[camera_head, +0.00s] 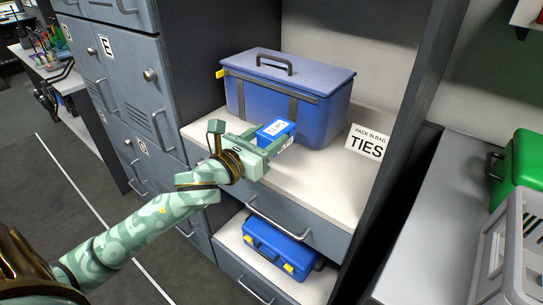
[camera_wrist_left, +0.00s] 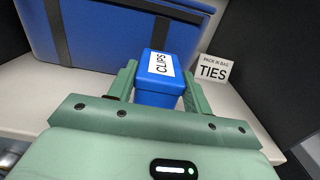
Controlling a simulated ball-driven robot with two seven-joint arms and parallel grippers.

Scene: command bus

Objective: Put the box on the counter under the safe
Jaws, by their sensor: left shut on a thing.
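A small blue box (camera_head: 275,130) with a white label reading CLIPS is between the fingers of my left gripper (camera_head: 272,142). The gripper is shut on it. The box also shows in the left wrist view (camera_wrist_left: 160,85), with a green finger on each side. The gripper is over the white shelf (camera_head: 320,190), in front of a large blue case. I cannot tell from the head view whether the box touches the shelf. I see nothing that I can clearly name as the safe. My right gripper is out of view.
The large blue case (camera_head: 305,105) stands at the shelf's back. A TIES sign (camera_head: 366,145) is to its right. A smaller blue case (camera_head: 278,247) sits lower. A grey counter (camera_head: 425,230) at right holds a green case (camera_head: 518,170) and a pale crate (camera_head: 505,255). Lockers (camera_head: 130,75) stand left.

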